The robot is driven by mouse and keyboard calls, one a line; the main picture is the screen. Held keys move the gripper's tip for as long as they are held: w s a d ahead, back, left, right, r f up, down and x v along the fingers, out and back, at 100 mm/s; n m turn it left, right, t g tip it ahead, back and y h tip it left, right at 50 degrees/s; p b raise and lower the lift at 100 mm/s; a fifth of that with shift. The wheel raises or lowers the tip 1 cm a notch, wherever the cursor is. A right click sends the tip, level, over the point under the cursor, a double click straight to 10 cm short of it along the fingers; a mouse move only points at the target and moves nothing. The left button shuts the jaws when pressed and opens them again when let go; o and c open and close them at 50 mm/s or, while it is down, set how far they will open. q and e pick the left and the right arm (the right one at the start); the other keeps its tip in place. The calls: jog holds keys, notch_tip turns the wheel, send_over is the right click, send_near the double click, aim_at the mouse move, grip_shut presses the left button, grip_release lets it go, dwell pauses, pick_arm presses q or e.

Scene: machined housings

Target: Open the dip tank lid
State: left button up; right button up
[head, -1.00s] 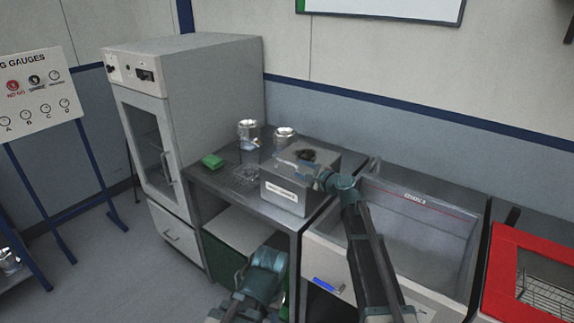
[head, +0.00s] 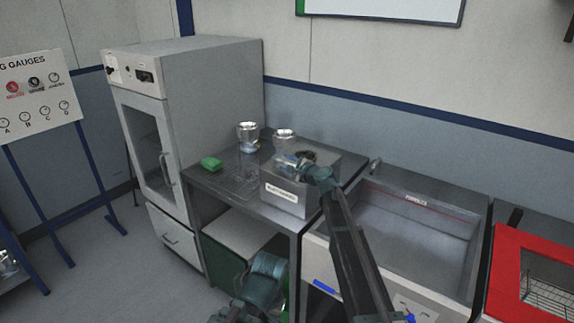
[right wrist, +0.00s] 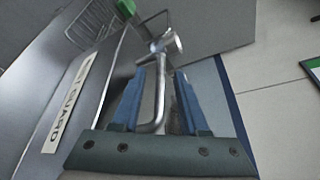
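The dip tank appears to be the grey metal box (head: 288,197) with a white label on its front, on the steel table. In the right wrist view its label (right wrist: 70,102) ends in "GUARD". A dark patch shows on its top. My right gripper (head: 289,162) is over the box's top. In the right wrist view its blue fingers (right wrist: 163,88) are apart, with a bent metal handle (right wrist: 159,105) between them. I see no clear contact between fingers and handle. My left arm shows at the bottom centre; its gripper is not visible.
Two shiny metal housings (head: 248,136) (head: 284,139) stand behind the box. A green block (head: 211,163) lies left of it, near a wire rack (head: 240,181). A sink-like basin (head: 420,235) is to the right, then a red-framed unit (head: 505,270). A tall cabinet (head: 185,130) stands left.

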grip_shut()
dwell(1.2)
